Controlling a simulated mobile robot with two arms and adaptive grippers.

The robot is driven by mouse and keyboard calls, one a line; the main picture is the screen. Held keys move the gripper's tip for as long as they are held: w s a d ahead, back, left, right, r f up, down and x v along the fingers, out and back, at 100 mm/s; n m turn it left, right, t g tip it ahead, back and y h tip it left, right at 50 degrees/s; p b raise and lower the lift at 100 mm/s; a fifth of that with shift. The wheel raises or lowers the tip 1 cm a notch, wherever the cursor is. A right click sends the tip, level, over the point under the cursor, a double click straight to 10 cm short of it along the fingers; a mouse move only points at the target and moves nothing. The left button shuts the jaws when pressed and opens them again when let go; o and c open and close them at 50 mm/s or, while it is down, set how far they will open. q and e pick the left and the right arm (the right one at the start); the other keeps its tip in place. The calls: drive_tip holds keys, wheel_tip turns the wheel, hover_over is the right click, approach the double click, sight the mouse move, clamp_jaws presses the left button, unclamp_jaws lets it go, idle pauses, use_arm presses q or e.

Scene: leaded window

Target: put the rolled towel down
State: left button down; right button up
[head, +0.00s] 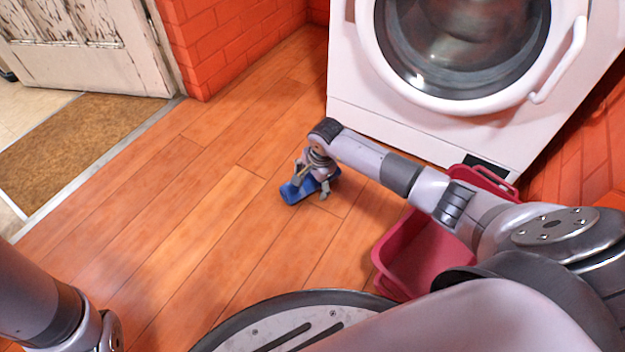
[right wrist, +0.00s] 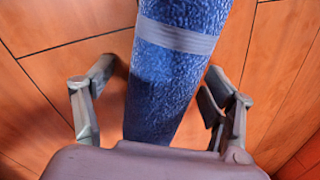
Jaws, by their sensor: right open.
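The rolled towel (head: 291,192) is blue and lies at wood-floor level in front of the washing machine, partly hidden by my right gripper (head: 313,186). In the right wrist view the towel (right wrist: 172,75) has a pale grey-blue band across it and runs between the fingers of my right gripper (right wrist: 157,108). The fingers are spread open, with a gap visible on the left side; the right finger is close to the towel, and I cannot tell if it touches. My left arm shows at the lower left of the head view, but its gripper is out of view.
A white washing machine (head: 345,85) stands at the back. A red basket (head: 387,248) is partly hidden under my right arm. A brown doormat (head: 75,140) lies by the worn door (head: 90,60) at left. The wood floor (head: 180,220) left of the towel is clear.

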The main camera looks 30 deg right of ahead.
drive_tip(key=shift+r, duration=0.1)
drive_tip(key=p+v, duration=0.9)
drive_tip(key=v, duration=0.3)
